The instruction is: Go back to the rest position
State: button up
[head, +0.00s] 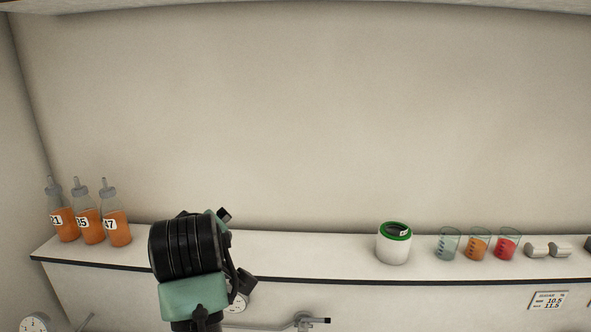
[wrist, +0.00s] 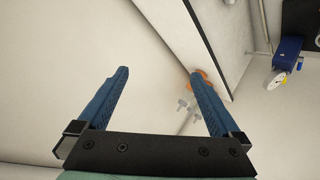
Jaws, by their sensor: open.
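My gripper (wrist: 158,73) is open in the wrist view, its two blue fingers spread with nothing between them. In the head view my arm stands in front of the shelf, left of the middle, and the fingers are hidden behind it. Three bottles of orange juice with grey spouted caps stand at the shelf's left end: the leftmost bottle (head: 66,224), the middle bottle (head: 88,226) and the bottle labelled 47 (head: 117,229). In the wrist view, orange patches and grey spouts show beside and partly behind the right finger.
On the shelf (head: 330,261), a white jar with a green rim (head: 393,248) stands right of my arm. Further right are a clear beaker (head: 447,244), an orange beaker (head: 477,246) and a red beaker (head: 507,246). Shelf space between my arm and the jar is clear.

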jog(key=s+d+r+m+t+b, duration=0.35)
jog(key=d+r+t, duration=0.25)
jog(key=r, duration=0.2)
jog(key=s+d+r+m+t+h+b, duration=0.1)
jog(key=s+d+r+m+t+b, duration=0.1)
jog(key=s+d+r+t, duration=0.3)
jog(key=s+d+r+m+t+h+b, duration=0.2)
jog(key=s+d+r+m+t, duration=0.3)
jog(key=s+r, duration=0.4)
jog(key=s+b, duration=0.1)
jog(key=s, duration=0.4)
jog(key=shift+r+h, duration=0.25)
jog(key=shift+h, duration=0.05)
jog(key=shift+f, duration=0.1)
